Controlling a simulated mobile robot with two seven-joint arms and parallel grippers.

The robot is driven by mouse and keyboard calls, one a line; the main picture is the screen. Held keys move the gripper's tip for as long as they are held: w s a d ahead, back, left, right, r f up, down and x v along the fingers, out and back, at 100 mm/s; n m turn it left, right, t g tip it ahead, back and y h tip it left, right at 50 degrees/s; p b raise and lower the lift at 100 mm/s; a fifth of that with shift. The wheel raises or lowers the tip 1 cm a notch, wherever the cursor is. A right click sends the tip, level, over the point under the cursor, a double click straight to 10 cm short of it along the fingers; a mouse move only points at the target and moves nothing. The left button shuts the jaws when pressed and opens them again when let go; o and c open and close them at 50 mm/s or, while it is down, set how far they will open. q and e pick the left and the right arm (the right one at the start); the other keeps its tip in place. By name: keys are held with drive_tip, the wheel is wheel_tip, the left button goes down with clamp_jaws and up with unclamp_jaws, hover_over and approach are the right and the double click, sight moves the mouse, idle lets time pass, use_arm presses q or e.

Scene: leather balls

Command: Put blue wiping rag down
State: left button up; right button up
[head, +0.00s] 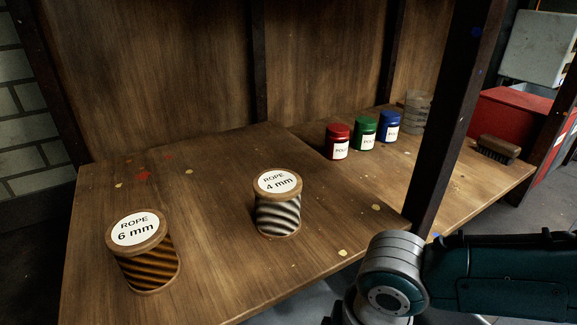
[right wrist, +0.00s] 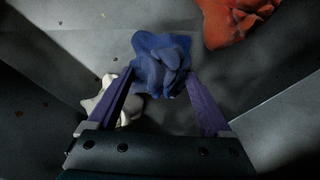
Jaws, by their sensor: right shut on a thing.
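The blue wiping rag (right wrist: 160,64) is a crumpled bundle in the upper middle of the right wrist view. My right gripper (right wrist: 162,88) is shut on it, with a purple finger on each side of the rag. The rag does not show in the head view. There, part of my right arm comes in at the lower right, and its gripper is out of the picture. My left gripper is in neither view.
In the right wrist view a red rag (right wrist: 232,18) lies at upper right and a white rag (right wrist: 104,102) at left, on grey surfaces. In the head view, a wooden shelf (head: 215,215) holds two rope spools (head: 279,212), polish jars (head: 365,136) and a brush (head: 497,149). A dark post (head: 447,110) stands near my arm.

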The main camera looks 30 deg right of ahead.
drive_tip(key=shift+f, duration=0.2)
drive_tip(key=o, duration=1)
drive_tip(key=shift+r, duration=0.15)
